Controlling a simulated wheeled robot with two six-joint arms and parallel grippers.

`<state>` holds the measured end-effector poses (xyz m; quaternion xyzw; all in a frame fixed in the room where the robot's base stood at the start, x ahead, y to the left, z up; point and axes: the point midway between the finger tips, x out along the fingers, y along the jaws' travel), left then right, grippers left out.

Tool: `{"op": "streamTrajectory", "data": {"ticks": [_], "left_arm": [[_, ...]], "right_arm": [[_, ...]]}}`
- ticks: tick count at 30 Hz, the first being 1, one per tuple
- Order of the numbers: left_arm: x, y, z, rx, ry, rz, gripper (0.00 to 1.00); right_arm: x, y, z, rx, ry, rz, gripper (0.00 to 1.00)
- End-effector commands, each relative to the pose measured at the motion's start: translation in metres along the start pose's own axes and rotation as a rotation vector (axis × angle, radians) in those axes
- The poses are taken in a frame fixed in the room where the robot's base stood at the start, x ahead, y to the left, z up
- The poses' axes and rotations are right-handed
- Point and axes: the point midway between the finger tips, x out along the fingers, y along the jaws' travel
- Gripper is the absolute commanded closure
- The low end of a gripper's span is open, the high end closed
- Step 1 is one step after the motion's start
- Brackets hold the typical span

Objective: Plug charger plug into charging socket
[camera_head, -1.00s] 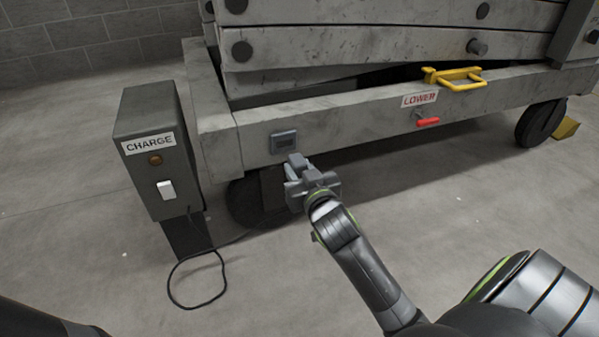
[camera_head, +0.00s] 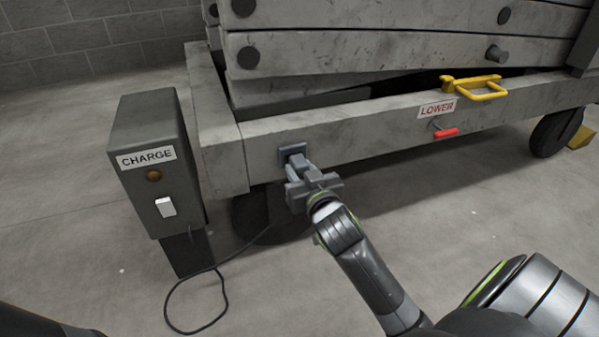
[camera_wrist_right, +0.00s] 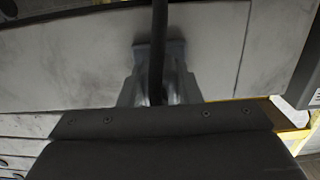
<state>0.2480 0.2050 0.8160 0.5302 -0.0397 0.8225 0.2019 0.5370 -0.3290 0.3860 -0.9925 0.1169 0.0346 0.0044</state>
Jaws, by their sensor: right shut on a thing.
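The charging socket (camera_head: 290,149) is a small grey plate on the front beam of the lift, and its lower part is covered by my right gripper. My right gripper (camera_head: 296,166) is shut, with its fingertips right at the socket. The charger plug is in its grip, but the fingers hide most of it. In the right wrist view the two fingers (camera_wrist_right: 158,90) point at the grey socket plate (camera_wrist_right: 176,48), with the black cable (camera_wrist_right: 158,45) in front. I cannot tell whether the plug is inside the socket or only close to it. My left gripper is out of view.
A dark charger box (camera_head: 160,165) labelled CHARGE stands left of the lift. Its cable (camera_head: 224,290) loops over the floor towards my right gripper. A red lever (camera_head: 446,133) under a LOWER label and a yellow handle (camera_head: 484,90) are on the beam further right.

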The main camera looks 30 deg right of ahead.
Motion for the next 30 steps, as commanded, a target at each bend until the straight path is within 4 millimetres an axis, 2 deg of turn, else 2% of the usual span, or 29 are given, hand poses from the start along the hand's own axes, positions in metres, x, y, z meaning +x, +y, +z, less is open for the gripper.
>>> {"op": "streamTrajectory", "data": {"ticks": [20, 30], "left_arm": [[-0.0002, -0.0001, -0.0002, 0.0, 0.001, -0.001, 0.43], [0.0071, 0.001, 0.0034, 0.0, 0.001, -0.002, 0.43]], "right_arm": [[-0.0003, 0.0002, -0.0004, 0.0, 0.0, 0.0, 0.89], [-0.0004, 0.0004, -0.0018, 0.0, -0.001, 0.001, 0.89]]}}
